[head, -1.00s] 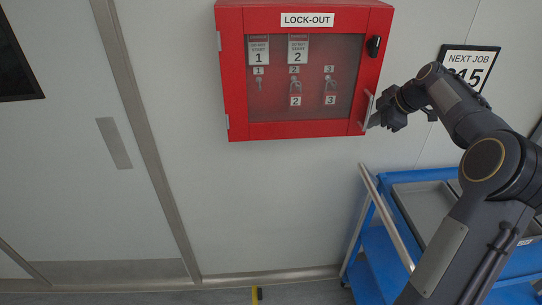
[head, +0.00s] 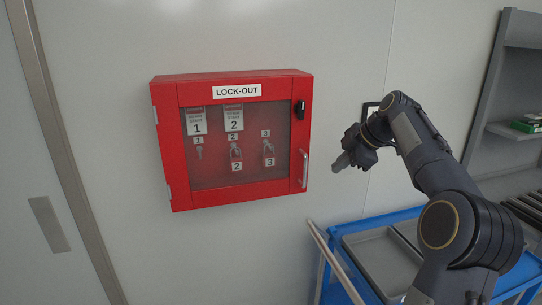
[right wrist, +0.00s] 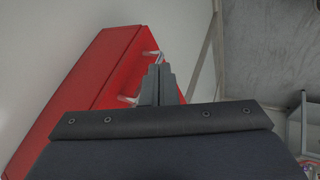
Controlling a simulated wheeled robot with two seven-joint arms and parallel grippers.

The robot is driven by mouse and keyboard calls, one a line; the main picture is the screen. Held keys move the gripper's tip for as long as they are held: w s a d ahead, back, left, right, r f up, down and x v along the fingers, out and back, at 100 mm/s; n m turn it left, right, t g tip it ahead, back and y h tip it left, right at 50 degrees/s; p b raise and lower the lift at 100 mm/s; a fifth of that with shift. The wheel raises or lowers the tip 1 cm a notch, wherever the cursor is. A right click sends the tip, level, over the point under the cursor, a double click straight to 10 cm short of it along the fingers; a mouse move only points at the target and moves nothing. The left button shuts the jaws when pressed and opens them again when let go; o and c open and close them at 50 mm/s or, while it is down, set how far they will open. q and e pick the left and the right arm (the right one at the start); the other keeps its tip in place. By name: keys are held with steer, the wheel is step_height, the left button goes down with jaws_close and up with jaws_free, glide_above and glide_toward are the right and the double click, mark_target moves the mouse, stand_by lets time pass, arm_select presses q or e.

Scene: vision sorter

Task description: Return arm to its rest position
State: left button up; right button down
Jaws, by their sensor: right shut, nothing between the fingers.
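My right gripper (head: 341,162) is shut and empty, just right of the red lock-out cabinet (head: 173,150) in the head view. A small gap of wall shows between its fingertips and the cabinet's handle (head: 305,168). The cabinet door looks closed. In the right wrist view, the closed fingers (right wrist: 159,72) point toward the red cabinet (right wrist: 75,88), with pale metal of the handle beside them. My left gripper is in neither view.
A blue cart (head: 322,288) with grey trays (head: 380,262) stands below my right arm. A grey shelf unit (head: 492,110) is at the far right. A sign on the wall is mostly hidden behind my arm. The wall left of the cabinet is clear.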

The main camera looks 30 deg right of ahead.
steer(key=s+a+m, duration=0.4)
steer(key=s+a, duration=0.1)
steer(key=a, duration=0.6)
steer(key=s+a+f+m+g+y, duration=0.1)
steer(key=s+a+f+m, duration=0.9)
steer(key=s+a+f, duration=0.7)
steer(key=s+a, duration=0.2)
steer(key=s, duration=0.2)
steer(key=shift+s+f+m, duration=0.25)
steer(key=shift+f+m, duration=0.15)
